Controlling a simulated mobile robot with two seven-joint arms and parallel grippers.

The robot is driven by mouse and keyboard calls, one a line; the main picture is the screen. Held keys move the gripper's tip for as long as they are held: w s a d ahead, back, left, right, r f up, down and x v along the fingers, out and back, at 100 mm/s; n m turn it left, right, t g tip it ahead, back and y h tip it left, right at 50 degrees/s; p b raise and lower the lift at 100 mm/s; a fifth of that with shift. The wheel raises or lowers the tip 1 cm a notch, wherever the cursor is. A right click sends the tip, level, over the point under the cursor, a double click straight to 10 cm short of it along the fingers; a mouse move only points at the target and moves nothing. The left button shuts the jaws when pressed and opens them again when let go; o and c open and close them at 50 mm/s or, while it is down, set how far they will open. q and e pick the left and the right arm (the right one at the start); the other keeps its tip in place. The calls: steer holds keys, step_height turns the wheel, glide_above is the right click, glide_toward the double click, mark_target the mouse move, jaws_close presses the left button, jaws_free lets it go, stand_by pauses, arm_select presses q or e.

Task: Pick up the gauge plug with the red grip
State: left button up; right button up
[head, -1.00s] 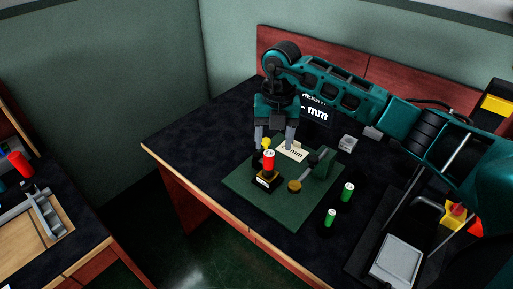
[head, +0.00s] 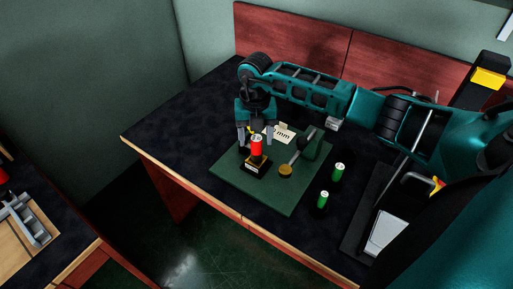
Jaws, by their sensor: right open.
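The gauge plug with the red grip (head: 257,147) stands upright in a small black block (head: 255,166) on the green plate (head: 285,200). My right gripper (head: 255,142) is open and points down. In the picture its two fingers lie to the left and right of the red grip's top. I cannot tell whether they are around the grip or just behind it; no contact shows. My left gripper is not in view.
A green stand with a brass-coloured disc (head: 285,170) is right of the plug. Two green cylinders (head: 338,172) (head: 323,199) stand right of the plate. A white card (head: 284,134) is behind. A red object (head: 3,175) shows on the left table.

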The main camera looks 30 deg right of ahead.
mark_target(257, 146)
step_height(257, 146, down, 4)
steer(key=shift+d+f+b, duration=0.1)
steer(key=shift+f+b, duration=0.1)
steer(key=shift+b, duration=1.05)
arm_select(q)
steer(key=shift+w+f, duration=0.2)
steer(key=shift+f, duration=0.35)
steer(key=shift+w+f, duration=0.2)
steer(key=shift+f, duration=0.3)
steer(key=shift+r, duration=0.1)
arm_select(e)
steer(key=shift+r, duration=0.15)
steer(key=shift+c, duration=0.4)
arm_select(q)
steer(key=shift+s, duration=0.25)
arm_select(e)
jaws_close()
steer(key=shift+r, duration=0.15)
